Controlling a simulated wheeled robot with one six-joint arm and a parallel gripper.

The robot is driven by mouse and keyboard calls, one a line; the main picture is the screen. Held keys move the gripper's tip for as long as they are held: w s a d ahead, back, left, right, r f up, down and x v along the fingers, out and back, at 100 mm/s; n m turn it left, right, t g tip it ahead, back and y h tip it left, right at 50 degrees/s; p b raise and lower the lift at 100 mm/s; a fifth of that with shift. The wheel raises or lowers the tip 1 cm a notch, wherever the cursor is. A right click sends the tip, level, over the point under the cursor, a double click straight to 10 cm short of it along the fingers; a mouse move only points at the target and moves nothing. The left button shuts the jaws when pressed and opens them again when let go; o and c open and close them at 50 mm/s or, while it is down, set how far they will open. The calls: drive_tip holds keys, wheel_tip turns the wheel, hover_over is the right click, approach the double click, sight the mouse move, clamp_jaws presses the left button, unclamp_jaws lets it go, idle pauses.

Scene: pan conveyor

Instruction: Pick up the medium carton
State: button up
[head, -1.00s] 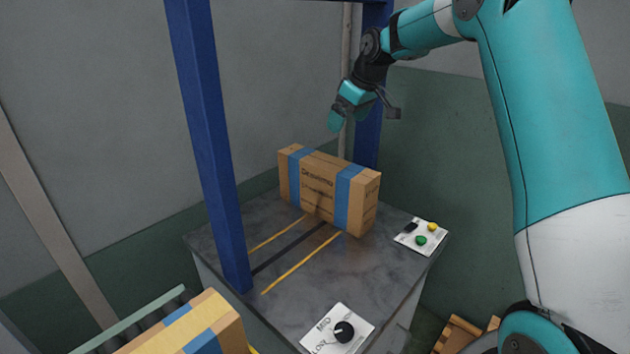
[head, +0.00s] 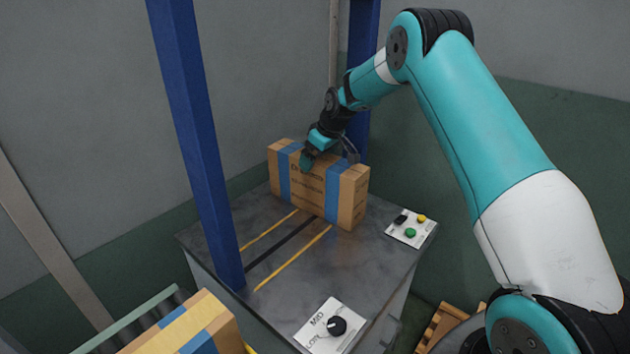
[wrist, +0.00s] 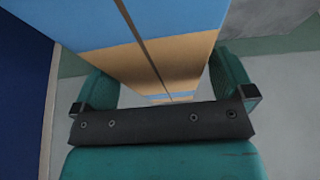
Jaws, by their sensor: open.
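A brown carton with two blue tape bands (head: 312,196) stands upright on the grey table top. My gripper (head: 328,158) is at the top of this carton, with one finger in front of its near face. In the wrist view the carton's top (wrist: 165,55), with its centre seam and blue tape, lies between the two open teal fingers of my gripper (wrist: 165,90). Contact between fingers and carton cannot be told. The far finger is mostly hidden in the head view.
A second taped carton (head: 195,328) sits at the lower left by a roller conveyor (head: 128,325). Blue posts (head: 200,140) flank the table (head: 345,268). A dial panel (head: 330,325) and a button panel (head: 411,229) lie on its edges. Bare table lies in front of the carton.

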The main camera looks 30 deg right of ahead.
drive_tip(key=shift+x, duration=1.35)
drive_tip(key=shift+r, duration=0.1)
drive_tip(key=c, duration=1.6)
